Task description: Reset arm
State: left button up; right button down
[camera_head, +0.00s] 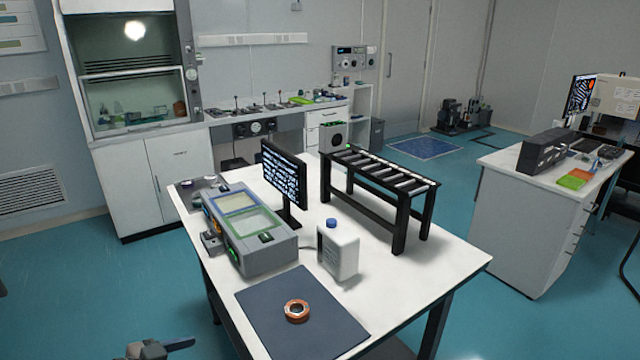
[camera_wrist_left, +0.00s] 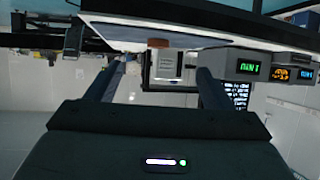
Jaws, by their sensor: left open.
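My left gripper (camera_head: 165,348) shows at the bottom left edge of the head view, over the floor in front of the table and apart from it. In the left wrist view its two fingers stand wide apart with nothing between them, so the gripper (camera_wrist_left: 158,78) is open and empty. That view appears upside down. My right gripper is in neither view. A copper-coloured ring (camera_head: 297,311) lies on a dark mat (camera_head: 262,290) at the near side of the white table (camera_head: 420,262). The ring also shows beyond the fingers in the left wrist view (camera_wrist_left: 158,43).
On the table stand a white bottle with a blue cap (camera_head: 340,252), a grey device with a window (camera_head: 262,262), a monitor (camera_head: 284,172) and a black roller rack (camera_head: 408,205). The table's right front corner is clear. Another bench (camera_head: 525,225) stands at right, with blue floor between.

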pick_arm(q)
jog(key=w+a+f+n+y, duration=0.1)
jog(key=a+f+n+y, duration=0.15)
jog(key=a+f, duration=0.45)
jog(key=w+a+f+n+y, duration=0.2)
jog(key=a+f+n, duration=0.1)
jog(key=f, duration=0.9)
jog(key=s+a+f+n+g+y, duration=0.1)
jog(key=s+a+f+y, duration=0.15)
jog(key=f, duration=0.55)
jog(key=s+a+f+n+y, duration=0.15)
jog(key=s+f, duration=0.25)
jog(key=f, duration=0.5)
jog(key=s+a+f+n+g, duration=0.1)
jog(key=s+f+g, duration=0.1)
jog(key=s+f, duration=0.6)
jog(key=s+d+f+g, duration=0.1)
jog(key=s+d+f, duration=0.1)
jog(key=s+f, duration=0.4)
jog(key=s+d+f+g+y, duration=0.1)
jog(key=s+f, duration=0.5)
jog(key=s, duration=0.6)
jog(key=s+d+f+g, duration=0.2)
jog(key=s+d+f, duration=0.2)
jog(key=s, duration=0.6)
notch_tip(320, 180, down, 3)
jog(key=shift+r+g, duration=0.15)
jog(key=shift+g, duration=0.15)
